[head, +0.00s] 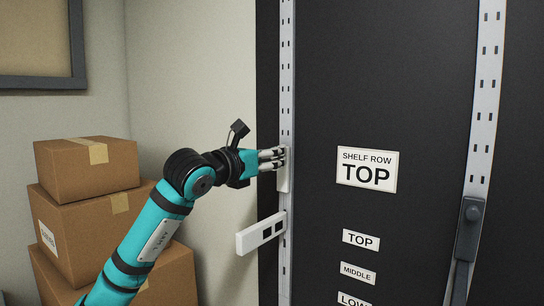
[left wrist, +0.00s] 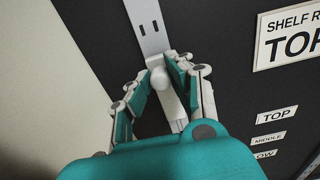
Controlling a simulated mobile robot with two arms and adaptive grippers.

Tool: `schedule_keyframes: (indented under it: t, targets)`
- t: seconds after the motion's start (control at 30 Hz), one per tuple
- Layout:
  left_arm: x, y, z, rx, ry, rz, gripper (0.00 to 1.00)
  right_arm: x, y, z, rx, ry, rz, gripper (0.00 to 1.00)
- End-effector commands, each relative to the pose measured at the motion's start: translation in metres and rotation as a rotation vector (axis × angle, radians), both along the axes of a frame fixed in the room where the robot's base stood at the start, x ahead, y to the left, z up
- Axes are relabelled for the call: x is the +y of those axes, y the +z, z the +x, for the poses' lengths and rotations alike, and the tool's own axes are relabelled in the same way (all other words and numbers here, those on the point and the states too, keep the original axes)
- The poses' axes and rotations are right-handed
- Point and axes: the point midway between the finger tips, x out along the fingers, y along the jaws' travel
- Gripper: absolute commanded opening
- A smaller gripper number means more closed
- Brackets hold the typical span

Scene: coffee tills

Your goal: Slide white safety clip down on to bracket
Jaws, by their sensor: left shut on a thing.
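The white safety clip (head: 284,181) is on the left slotted metal upright, above the white bracket (head: 260,234). The bracket juts out to the left from the same upright and has dark square openings. A gap separates clip and bracket. My left gripper (head: 275,158) reaches the clip from the left, its fingers shut on it. The fingers hide part of the clip. The bracket cannot be made out there. My right gripper is not in view.
The left upright (head: 287,60) runs up a black panel with labels, including "SHELF ROW TOP" (head: 366,170). A second slotted upright (head: 486,90) at right carries a dark fitting (head: 468,228). Stacked cardboard boxes (head: 90,210) stand at left, beside my arm.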

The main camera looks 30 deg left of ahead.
Motion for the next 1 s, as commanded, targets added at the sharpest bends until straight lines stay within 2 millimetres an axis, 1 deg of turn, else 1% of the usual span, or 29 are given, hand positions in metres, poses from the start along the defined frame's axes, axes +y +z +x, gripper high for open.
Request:
schedule_keyframes:
  t: [0.03, 0.67, 0.7, 0.9, 1.0]
  targets:
    - [-0.001, -0.007, 0.000, 0.000, -0.002, 0.000, 0.00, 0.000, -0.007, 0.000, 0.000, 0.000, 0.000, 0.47]
    - [-0.001, -0.050, 0.000, 0.000, -0.002, 0.001, 0.00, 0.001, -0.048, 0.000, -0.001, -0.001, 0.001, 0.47]
    - [-0.001, -0.049, -0.001, -0.001, -0.002, 0.001, 0.20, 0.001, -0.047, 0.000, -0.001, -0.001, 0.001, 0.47]
    - [-0.001, -0.047, -0.001, -0.001, -0.003, 0.000, 0.46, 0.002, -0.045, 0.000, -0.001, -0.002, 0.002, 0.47]
    - [-0.002, -0.046, -0.001, -0.002, -0.005, 0.000, 0.46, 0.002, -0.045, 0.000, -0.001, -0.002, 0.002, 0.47]
